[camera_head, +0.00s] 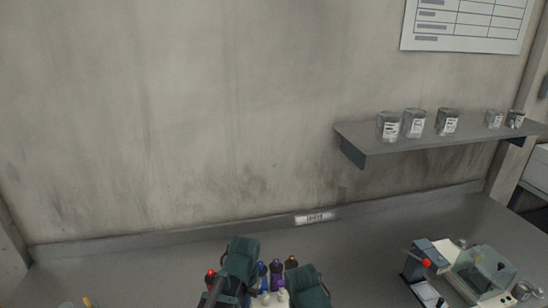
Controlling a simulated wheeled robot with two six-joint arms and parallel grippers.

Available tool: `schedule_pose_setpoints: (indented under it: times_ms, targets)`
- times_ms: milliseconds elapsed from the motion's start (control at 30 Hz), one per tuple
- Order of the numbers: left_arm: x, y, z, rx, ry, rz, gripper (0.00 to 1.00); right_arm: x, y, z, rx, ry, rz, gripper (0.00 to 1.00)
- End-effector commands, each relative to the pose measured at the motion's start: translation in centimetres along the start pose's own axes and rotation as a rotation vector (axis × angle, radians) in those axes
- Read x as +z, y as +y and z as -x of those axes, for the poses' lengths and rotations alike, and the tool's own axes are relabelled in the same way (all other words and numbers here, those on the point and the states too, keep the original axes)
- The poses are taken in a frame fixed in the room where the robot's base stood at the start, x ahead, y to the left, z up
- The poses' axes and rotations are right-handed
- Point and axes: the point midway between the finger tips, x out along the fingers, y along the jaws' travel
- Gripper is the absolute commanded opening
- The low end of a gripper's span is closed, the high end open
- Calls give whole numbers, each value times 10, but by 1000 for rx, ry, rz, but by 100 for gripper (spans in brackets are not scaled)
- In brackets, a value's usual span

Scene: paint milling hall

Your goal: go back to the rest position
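Two dark teal blocky parts that look like my arms show at the bottom centre, one on the left (241,259) and one on the right (307,286). A dark link runs down from the left one to the picture's bottom edge. I cannot make out fingertips on either, so their opening is unclear. I cannot see anything held in them. Between and beside them is a group of small bottles with coloured caps, among them a purple one (276,270). The bottles' lower parts are cut off or hidden, and whether my arms touch them is unclear.
The grey bench (140,268) runs along the wall, with wide bare areas left and right of the bottles. A bench machine (484,272) with a clear cover and a red-knobbed device (420,271) stand at right. A wall shelf (440,136) holds several tins above.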

Motion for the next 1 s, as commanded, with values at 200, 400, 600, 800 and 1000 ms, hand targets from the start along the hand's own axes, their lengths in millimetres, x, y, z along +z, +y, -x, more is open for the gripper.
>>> schedule_pose_setpoints:
  times_ms: [200,400,600,800,1000]
  targets:
    - [43,52,-77,-36,-17,-35,0,-5,-7,-77,1,1,3,50]
    - [62,71,-99,-57,-24,-48,0,-6,-9,-100,2,2,5,50]
    - [65,74,-100,-61,-26,-48,0,-7,-9,-102,2,2,5,50]
    - [64,74,-100,-61,-26,-48,0,-6,-9,-101,2,2,5,50]
    - [64,74,-100,-61,-25,-48,0,-6,-9,-101,2,2,5,50]
